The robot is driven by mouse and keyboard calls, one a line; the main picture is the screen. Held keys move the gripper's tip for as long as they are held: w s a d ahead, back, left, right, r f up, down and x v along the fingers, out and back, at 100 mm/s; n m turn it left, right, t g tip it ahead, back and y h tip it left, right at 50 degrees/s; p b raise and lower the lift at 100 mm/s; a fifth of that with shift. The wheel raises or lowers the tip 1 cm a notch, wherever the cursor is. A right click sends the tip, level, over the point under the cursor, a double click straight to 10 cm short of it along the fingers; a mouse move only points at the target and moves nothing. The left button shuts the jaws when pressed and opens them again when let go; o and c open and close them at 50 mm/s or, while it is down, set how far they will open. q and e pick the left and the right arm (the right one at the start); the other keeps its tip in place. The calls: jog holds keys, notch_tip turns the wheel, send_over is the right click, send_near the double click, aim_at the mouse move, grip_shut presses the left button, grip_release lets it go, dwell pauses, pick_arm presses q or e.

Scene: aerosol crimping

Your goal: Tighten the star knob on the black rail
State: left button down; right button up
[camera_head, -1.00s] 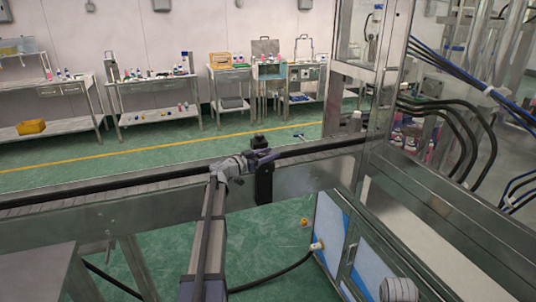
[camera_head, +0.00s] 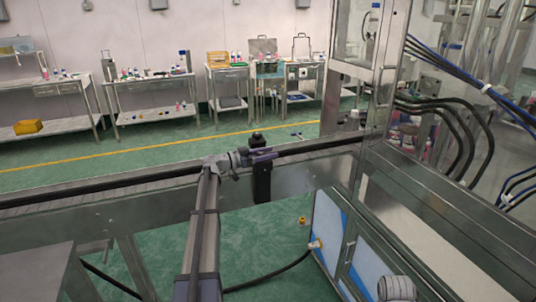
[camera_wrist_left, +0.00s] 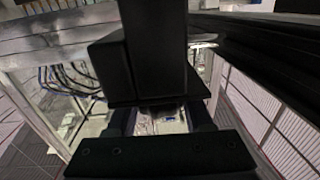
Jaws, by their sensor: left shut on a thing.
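The black rail (camera_head: 110,189) runs along the conveyor edge, and a black clamp bracket (camera_head: 262,185) is on it. A dark knob-like top (camera_head: 257,140) shows above the bracket; its star shape is too small to make out. My left gripper (camera_head: 263,155) is at the bracket's upper part, just below that top, and is shut on what seems to be the star knob. In the left wrist view a large black block (camera_wrist_left: 155,50) fills the middle in front of the fingers (camera_wrist_left: 160,118). It hides the grip.
A glass-walled machine frame (camera_head: 380,90) with black hoses (camera_head: 470,125) stands at the right. A blue-white cabinet (camera_head: 335,240) is below it. Benches (camera_head: 150,95) stand far back.

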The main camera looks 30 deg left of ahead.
pick_arm(q)
jog(key=shift+c, duration=1.5)
grip_release()
jog(key=v, duration=0.7)
jog(key=shift+s+a, duration=0.3)
